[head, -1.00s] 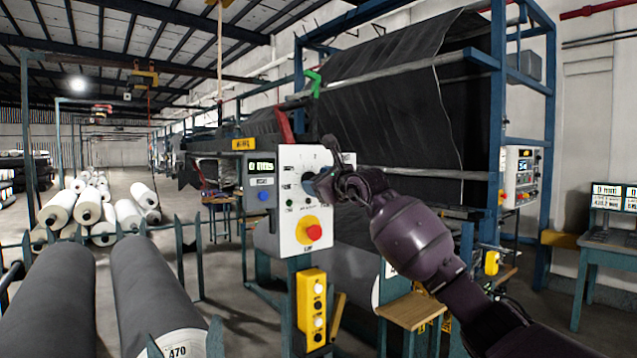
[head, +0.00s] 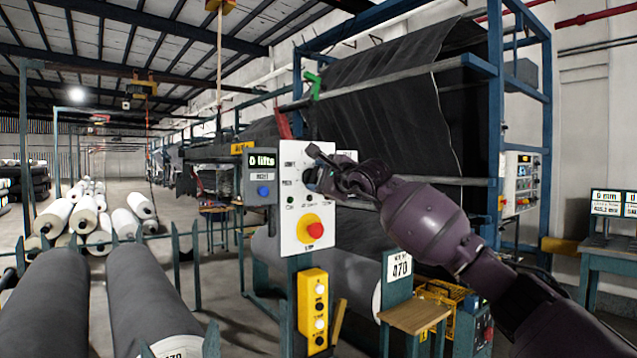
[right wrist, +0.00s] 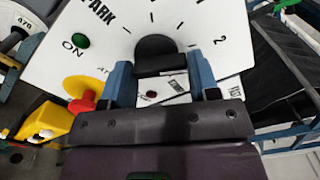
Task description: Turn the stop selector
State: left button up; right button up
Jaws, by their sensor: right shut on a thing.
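The stop selector is a black knob (right wrist: 155,48) on a white control panel (head: 291,238). In the right wrist view it sits between my blue fingers, with dial ticks, the word PARK and a 2 printed around it. My right gripper (right wrist: 160,68) is shut on the knob. In the head view my right gripper (head: 314,178) reaches the panel from the right and covers most of the knob. Where the knob's pointer stands is hidden. My left gripper is in neither view.
A red button on a yellow base (head: 314,231) sits just below the selector, and a blue button (head: 263,191) is on the grey box to the left. A yellow button box (head: 313,310) hangs below. Large grey rolls (head: 150,290) lie at the left front.

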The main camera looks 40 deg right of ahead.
jog(key=shift+f+n, duration=0.1)
jog(key=shift+n, duration=0.3)
jog(key=o, duration=0.9)
jog(key=shift+s+b, duration=0.7)
jog(key=shift+s, duration=4.7)
